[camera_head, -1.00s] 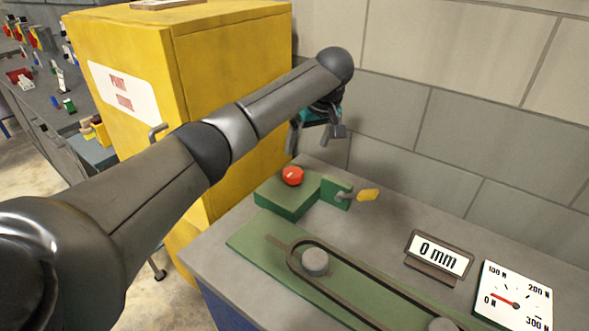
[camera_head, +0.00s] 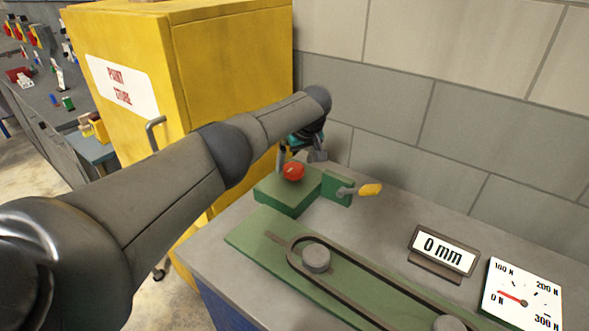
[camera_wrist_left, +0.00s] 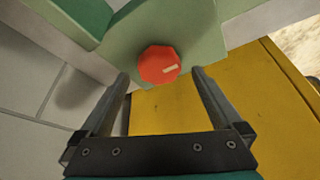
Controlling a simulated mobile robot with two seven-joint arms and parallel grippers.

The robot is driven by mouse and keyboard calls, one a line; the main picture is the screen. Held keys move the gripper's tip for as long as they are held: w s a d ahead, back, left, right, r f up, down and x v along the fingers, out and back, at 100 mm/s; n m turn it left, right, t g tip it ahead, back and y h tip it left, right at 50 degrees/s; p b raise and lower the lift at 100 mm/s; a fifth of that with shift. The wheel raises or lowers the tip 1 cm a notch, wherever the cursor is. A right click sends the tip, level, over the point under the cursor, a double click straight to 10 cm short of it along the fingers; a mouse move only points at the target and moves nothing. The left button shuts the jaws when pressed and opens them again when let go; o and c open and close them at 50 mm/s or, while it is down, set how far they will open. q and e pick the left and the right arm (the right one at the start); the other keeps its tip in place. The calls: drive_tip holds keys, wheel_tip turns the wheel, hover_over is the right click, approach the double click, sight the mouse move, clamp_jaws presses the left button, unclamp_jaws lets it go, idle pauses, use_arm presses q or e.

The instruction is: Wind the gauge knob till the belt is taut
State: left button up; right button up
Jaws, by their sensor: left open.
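The red knob (camera_head: 293,171) sits on top of a green block at the bench's far left corner; it also shows in the left wrist view (camera_wrist_left: 159,65). The dark belt (camera_head: 350,283) loops around two grey pulleys, one at the left (camera_head: 316,259) and one at the lower right (camera_head: 449,324). The force gauge (camera_head: 522,295) has its red needle near 0 N. My right gripper is not in view.
A lever with a yellow grip (camera_head: 370,189) sticks out right of the green block (camera_head: 287,197). A display (camera_head: 443,249) reads 0 mm. A yellow cabinet (camera_head: 235,80) stands left of the bench, and a block wall (camera_head: 440,110) runs behind it.

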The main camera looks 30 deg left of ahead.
use_arm(q)
drive_tip(key=shift+b+x, duration=0.75)
drive_tip(key=shift+x, duration=0.45)
